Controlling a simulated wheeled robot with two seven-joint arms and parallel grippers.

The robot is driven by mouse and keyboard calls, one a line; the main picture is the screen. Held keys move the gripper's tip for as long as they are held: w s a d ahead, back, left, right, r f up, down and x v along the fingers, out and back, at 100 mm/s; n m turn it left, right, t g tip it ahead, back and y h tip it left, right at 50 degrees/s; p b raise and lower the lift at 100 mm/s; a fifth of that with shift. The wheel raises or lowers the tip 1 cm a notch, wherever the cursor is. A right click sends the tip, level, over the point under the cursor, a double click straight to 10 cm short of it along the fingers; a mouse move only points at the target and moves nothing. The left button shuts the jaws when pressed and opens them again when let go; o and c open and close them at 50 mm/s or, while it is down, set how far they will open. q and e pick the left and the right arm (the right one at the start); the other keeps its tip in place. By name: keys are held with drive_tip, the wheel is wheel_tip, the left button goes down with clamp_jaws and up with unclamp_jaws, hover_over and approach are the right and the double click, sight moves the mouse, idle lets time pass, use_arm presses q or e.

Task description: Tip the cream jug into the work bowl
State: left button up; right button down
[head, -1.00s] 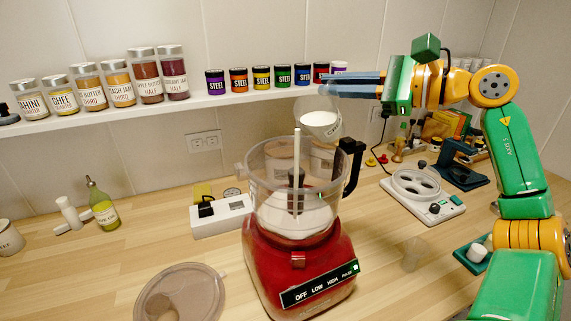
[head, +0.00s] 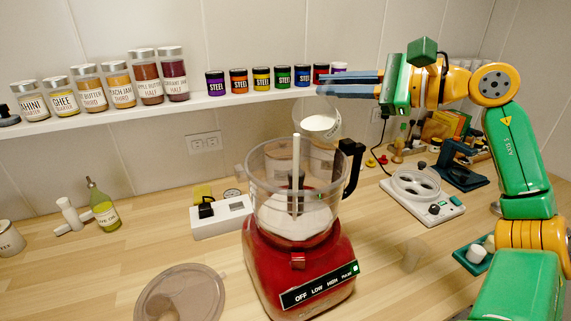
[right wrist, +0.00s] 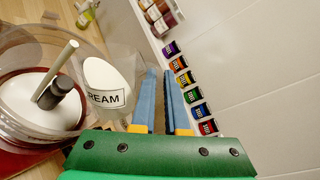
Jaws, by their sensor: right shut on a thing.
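The cream jug (head: 319,126), clear with white inside, is tilted above the back right rim of the work bowl. Its CREAM label shows in the right wrist view, where the jug (right wrist: 104,84) overlaps the bowl's edge. My right gripper (head: 326,84) is shut on the jug; its blue fingers lie just above it, and the exact grip point is unclear. The clear work bowl (head: 262,170) sits on a red processor base with white contents around a dark hub. My left gripper is out of view.
The wall shelf (head: 130,116) behind carries labelled jars and small coloured STEEL tins close to my fingers. The bowl's black handle (head: 350,165) stands on its right. A round lid (head: 205,285) lies front left.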

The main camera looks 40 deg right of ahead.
sight(325, 87)
drive_tip(key=shift+a+r+n+p, duration=0.25)
drive_tip(key=shift+r+n+p, duration=0.1)
drive_tip(key=shift+r+n, duration=0.15)
idle(0.3)
drive_tip(key=shift+s+a+f+n+h, duration=0.2)
drive_tip(key=shift+a+n+h, duration=0.25)
drive_tip(key=shift+n, duration=0.25)
idle(0.6)
drive_tip(key=shift+s+a+r+n, duration=0.15)
drive_tip(key=shift+a+r+n, duration=0.35)
drive_tip(key=shift+a+n, duration=0.2)
idle(0.5)
drive_tip(key=shift+s+a+r+n+h, duration=0.1)
drive_tip(key=shift+a+r+n+h, duration=0.1)
drive_tip(key=shift+a, duration=0.2)
drive_tip(key=shift+s+a+r+n+h, duration=0.1)
drive_tip(key=shift+a+n, duration=0.1)
drive_tip(key=shift+a, duration=0.2)
